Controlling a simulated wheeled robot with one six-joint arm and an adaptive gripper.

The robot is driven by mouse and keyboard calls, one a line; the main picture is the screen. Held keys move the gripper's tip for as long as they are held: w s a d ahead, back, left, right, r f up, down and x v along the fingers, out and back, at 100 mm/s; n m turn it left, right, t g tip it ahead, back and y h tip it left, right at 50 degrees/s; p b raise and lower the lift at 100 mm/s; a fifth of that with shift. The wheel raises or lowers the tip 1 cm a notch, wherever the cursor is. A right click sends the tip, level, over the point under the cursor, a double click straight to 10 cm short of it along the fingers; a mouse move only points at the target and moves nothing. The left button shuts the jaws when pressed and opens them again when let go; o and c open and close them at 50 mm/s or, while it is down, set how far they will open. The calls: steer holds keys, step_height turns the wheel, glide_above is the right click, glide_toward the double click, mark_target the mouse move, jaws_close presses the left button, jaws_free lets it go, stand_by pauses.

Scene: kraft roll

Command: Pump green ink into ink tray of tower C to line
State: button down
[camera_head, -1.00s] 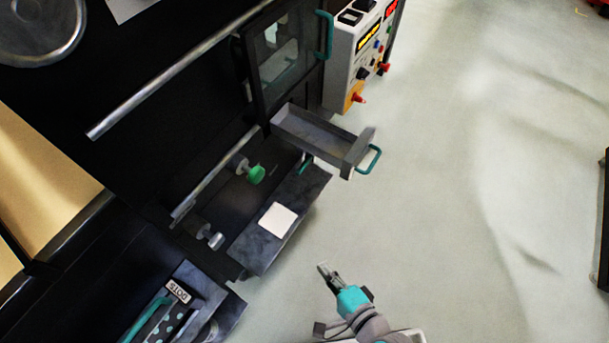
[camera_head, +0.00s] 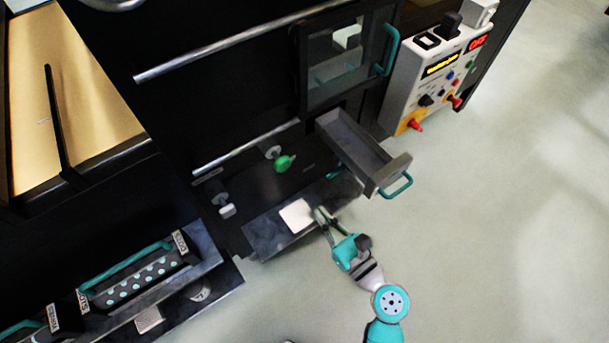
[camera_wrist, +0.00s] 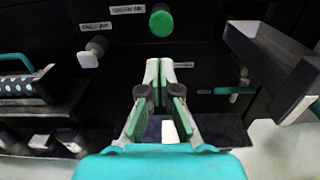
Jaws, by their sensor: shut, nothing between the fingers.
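A round green knob (camera_head: 285,162) sticks out of the black machine front. In the wrist view the green knob (camera_wrist: 161,22) is above and beyond my fingertips, beside a white label. A grey drawer-like tray (camera_head: 352,146) with a teal handle is pulled out to the right of the knob; no ink or line can be made out in it. My gripper (camera_head: 321,214) is over the low shelf, below the knob and apart from it. Its fingertips (camera_wrist: 160,72) are together and empty in the wrist view. I cannot tell from a label which tower this is.
A white pad (camera_head: 297,214) lies on the dark shelf beside my gripper. A pale knob (camera_head: 227,211) sits to the left. A control panel (camera_head: 438,72) with red knobs and a windowed door (camera_head: 345,62) are at upper right. A perforated rack (camera_head: 140,280) is lower left. Open floor lies right.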

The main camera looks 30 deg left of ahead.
mark_target(284, 166)
stand_by(0.3)
steer(key=x, duration=1.4)
steer(key=x, duration=0.3)
steer(key=shift+w+a, duration=0.1)
steer(key=shift+a, duration=0.1)
steer(key=shift+w+r, duration=0.1)
steer(key=shift+a, duration=0.1)
stand_by(0.5)
